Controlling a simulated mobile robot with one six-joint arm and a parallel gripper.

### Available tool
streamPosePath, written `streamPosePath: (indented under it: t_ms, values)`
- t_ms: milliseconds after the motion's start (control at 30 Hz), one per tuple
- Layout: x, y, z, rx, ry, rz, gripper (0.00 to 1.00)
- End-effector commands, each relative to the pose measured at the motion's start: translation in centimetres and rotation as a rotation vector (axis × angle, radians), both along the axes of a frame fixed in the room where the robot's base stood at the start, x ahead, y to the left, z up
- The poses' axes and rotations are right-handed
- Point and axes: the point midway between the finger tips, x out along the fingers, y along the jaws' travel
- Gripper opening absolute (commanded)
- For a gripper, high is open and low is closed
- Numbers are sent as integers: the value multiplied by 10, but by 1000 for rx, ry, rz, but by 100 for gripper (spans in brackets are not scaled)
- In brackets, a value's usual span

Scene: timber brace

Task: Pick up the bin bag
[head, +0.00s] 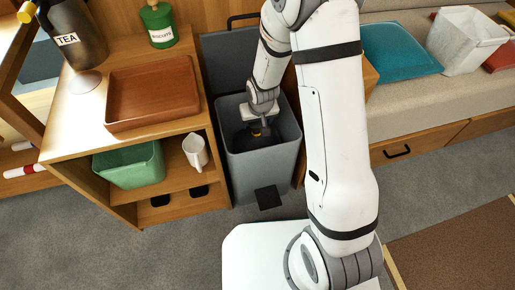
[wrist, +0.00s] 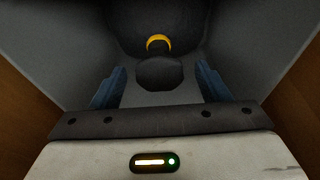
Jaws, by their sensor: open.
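The bin bag (wrist: 190,33) is a dark bag with a yellow band around its gathered neck. It sits down inside the grey bin (head: 270,172); in the head view only a dark part with a bit of yellow (head: 256,132) shows below my gripper. My gripper (wrist: 160,88) reaches down into the bin mouth. Its two blue-grey fingers are apart, and the bag's dark tied top lies between them in the wrist view. I cannot tell whether either finger touches it. The lower part of the bag is hidden.
The bin's lid (head: 228,62) stands raised behind it. A drawer bench (head: 430,138) stands right.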

Motion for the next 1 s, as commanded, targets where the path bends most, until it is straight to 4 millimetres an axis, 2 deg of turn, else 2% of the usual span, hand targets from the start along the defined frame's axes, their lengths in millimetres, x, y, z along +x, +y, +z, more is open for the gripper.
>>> streamPosePath:
  t_ms: [300,600,1000]
  values:
    - [13,1,-44,0,1,1,69]
    - [15,2,-46,0,-2,1,69]
    - [15,2,-47,0,-1,2,36]
